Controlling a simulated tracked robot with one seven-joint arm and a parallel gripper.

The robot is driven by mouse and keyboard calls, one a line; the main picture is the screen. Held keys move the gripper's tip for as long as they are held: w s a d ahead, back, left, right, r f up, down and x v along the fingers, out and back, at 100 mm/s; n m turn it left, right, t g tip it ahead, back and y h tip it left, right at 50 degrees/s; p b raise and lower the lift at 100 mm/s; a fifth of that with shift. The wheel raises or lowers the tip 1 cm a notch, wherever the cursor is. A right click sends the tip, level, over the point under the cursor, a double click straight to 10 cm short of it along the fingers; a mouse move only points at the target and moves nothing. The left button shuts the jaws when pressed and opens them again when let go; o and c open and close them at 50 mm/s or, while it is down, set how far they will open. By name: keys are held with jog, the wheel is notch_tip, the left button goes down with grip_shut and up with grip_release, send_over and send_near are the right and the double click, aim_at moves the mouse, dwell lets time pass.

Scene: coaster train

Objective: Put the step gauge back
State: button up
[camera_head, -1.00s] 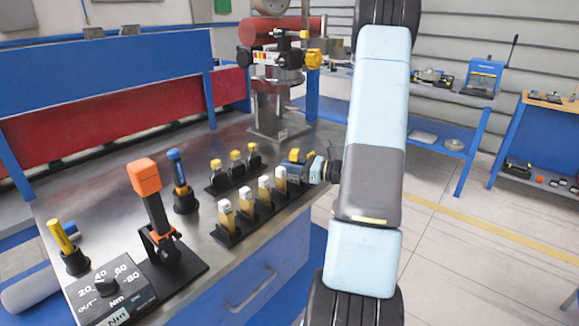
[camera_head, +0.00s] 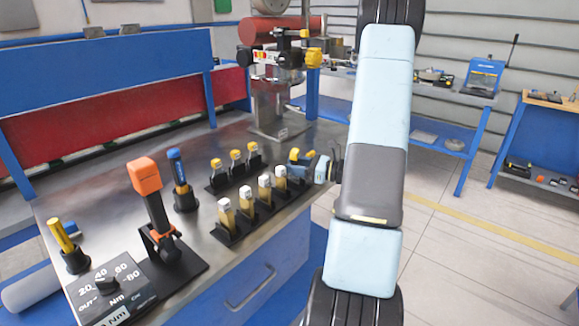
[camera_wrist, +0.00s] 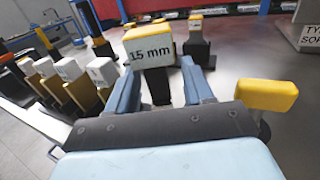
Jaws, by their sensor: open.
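A yellow-topped white block marked "15 mm" (camera_wrist: 150,50), which looks like the step gauge, stands upright directly in front of my gripper (camera_wrist: 160,82) in the wrist view. A black post runs below it between the two blue fingers. The fingers are spread, with the block between or just beyond their tips; contact cannot be told. In the head view my gripper (camera_head: 306,166) is low over the bench at the right end of the gauge rows. The 15 mm block is hard to single out there.
White-topped gauges (camera_head: 247,196) stand in the front row, yellow-topped ones (camera_head: 236,158) behind. A yellow block (camera_wrist: 266,95) is close right of my gripper. An orange-headed tool (camera_head: 145,176) and torque dial (camera_head: 110,290) stand left on the metal bench (camera_head: 115,195).

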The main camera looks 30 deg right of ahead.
jog(key=v, duration=1)
jog(key=s+a+r+n+g+h, duration=0.1)
jog(key=s+a+r+n+g, duration=0.1)
jog(key=a+r+n+g, duration=0.4)
jog(key=s+a+r+n+g, duration=0.15)
jog(key=a+n, duration=0.25)
jog(key=a, duration=0.4)
jog(key=s+a+r+n+g+h, duration=0.1)
jog(key=s+a+r+n+g, duration=0.3)
jog(key=a, duration=0.3)
jog(key=s+a+r+n+t+h, duration=0.3)
jog(key=s+a+r+n+h, duration=0.2)
jog(key=s+r+n+h, duration=0.4)
jog(key=s+n+h, duration=0.1)
jog(key=n, duration=0.3)
jog(key=shift+n+t, duration=0.3)
jog(key=shift+t, duration=0.05)
jog(key=shift+s+d+r, duration=0.1)
jog(key=shift+r, duration=0.05)
